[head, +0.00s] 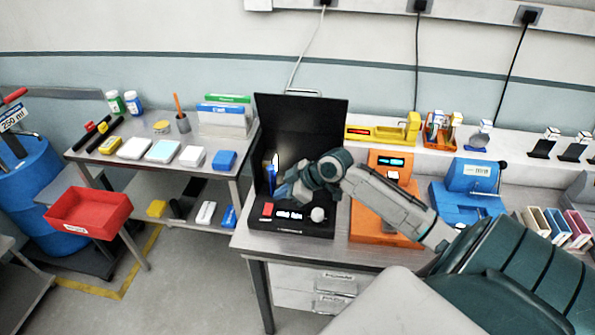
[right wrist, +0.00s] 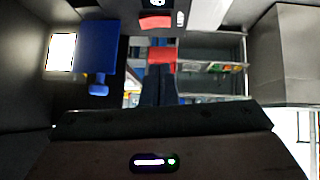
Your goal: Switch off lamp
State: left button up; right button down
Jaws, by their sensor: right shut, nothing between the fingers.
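A black lamp station (head: 300,115) with a tall back panel stands on the left end of the bench. On its base are a red switch (head: 267,209), a small lit label and a pale round knob (head: 318,214). A blue upright part (head: 271,172) with a bright white patch stands inside; I take it for the lamp, lit. My right gripper (head: 280,191) is shut and empty, above the base and behind the red switch. The right wrist view shows a red switch (right wrist: 155,22) beyond the fingers, and a blue part (right wrist: 97,45) beside a bright panel. My left gripper is out of view.
An orange device (head: 386,215) stands close to the station's right, with a blue machine (head: 472,180) beyond it. A side table at left holds several boxes and bottles. A red bin (head: 88,212) stands in front of it. Floor between them is partly clear.

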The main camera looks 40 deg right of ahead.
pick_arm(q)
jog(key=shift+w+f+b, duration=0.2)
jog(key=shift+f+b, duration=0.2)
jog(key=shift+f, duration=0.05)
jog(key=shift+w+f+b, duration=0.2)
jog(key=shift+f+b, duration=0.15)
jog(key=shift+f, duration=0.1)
pick_arm(e)
jog(key=shift+v, duration=2.95)
jog(key=shift+r, duration=0.15)
